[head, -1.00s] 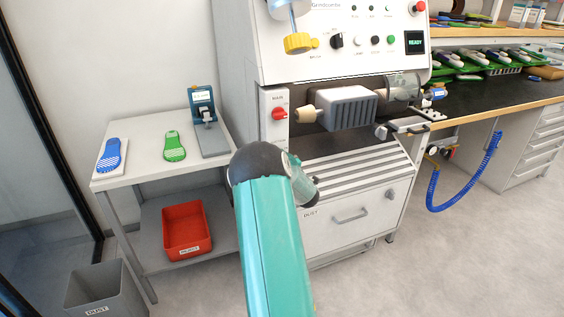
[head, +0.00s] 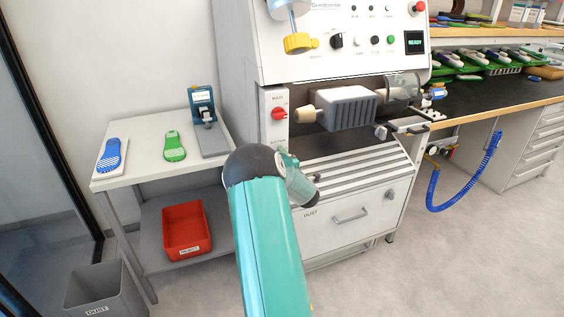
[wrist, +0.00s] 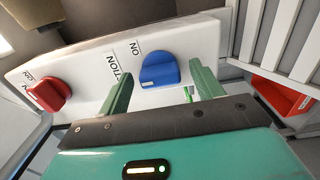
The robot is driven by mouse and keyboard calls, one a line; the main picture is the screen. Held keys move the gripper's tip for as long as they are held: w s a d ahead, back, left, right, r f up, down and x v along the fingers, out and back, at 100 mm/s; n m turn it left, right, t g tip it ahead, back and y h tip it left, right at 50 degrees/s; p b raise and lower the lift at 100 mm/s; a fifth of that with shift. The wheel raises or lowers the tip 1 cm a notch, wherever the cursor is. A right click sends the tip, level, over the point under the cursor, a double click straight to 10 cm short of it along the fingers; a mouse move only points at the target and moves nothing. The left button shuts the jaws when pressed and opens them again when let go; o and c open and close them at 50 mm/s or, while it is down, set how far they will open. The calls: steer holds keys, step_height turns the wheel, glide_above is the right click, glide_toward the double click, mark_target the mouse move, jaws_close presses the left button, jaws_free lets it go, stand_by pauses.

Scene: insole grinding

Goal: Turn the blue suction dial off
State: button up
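The blue suction dial (wrist: 160,70) is on a white panel in the wrist view, with a raised grip and a small white mark at its lower left edge. An "ON" label and a partly hidden label ending in "TION" are beside it. My gripper (wrist: 162,76) is open and empty, with one green finger on each side of the dial. I cannot tell whether either finger touches it. In the head view my arm hides the blue dial and most of the gripper.
A red dial (wrist: 48,95) is left of the blue one on the same panel; it also shows in the head view (head: 279,113). A red bin (head: 187,229) is on the side table's lower shelf. The grinding machine (head: 350,45) reads "READY".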

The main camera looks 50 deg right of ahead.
steer(key=v, duration=1.3)
steer(key=shift+s+a, duration=0.15)
steer(key=shift+s, duration=0.15)
